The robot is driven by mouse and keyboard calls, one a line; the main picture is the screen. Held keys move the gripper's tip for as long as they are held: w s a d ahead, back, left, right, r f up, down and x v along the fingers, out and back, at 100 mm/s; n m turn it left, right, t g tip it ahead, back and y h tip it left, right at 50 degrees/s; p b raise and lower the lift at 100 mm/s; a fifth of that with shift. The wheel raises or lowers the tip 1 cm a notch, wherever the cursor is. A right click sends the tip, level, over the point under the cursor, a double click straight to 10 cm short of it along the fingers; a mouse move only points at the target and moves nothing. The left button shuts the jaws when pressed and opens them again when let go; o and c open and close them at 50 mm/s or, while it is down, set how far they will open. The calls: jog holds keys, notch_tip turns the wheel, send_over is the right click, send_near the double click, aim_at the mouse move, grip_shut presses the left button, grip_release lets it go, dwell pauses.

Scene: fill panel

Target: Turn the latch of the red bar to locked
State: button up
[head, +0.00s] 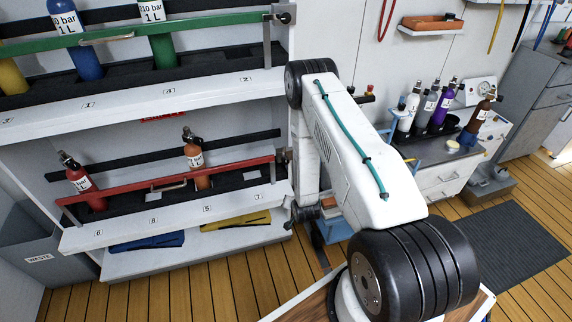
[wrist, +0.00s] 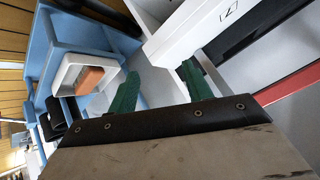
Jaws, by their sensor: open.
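The red bar (head: 170,180) runs across the front of the lower shelf in the head view, with a red bottle and an orange bottle behind it. Its right end meets a small dark latch fitting (head: 283,156) close to my arm; how that latch is turned is too small to tell. Part of the red bar also shows at the right edge of the wrist view (wrist: 292,96); the latch cannot be made out there. My gripper (wrist: 160,88) has two green fingers, spread apart with nothing between them, beside the shelf's labelled end. The fingers are not clear in the head view.
The green bar (head: 130,38) crosses the upper shelf, with its own latch (head: 284,15) at the right end. The lower shelf's white front edge (head: 130,236) is near my gripper. A blue cart (wrist: 75,55) holding a white-rimmed bin stands left in the wrist view.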

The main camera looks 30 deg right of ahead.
jog(key=w+d+r+m+t+h, duration=0.1)
jog(key=w+r+t, duration=0.1)
jog(key=w+t, duration=0.15)
jog(key=m+t+h, duration=0.2)
jog(key=t, duration=0.3)
send_near(286, 162)
jog(key=w, duration=0.2)
jog(key=x, duration=0.7)
jog(key=shift+w+d+f, duration=0.1)
jog(key=shift+w+d, duration=0.05)
jog(key=shift+d, duration=0.25)
jog(key=shift+c, duration=0.3)
jog(key=c, duration=0.9)
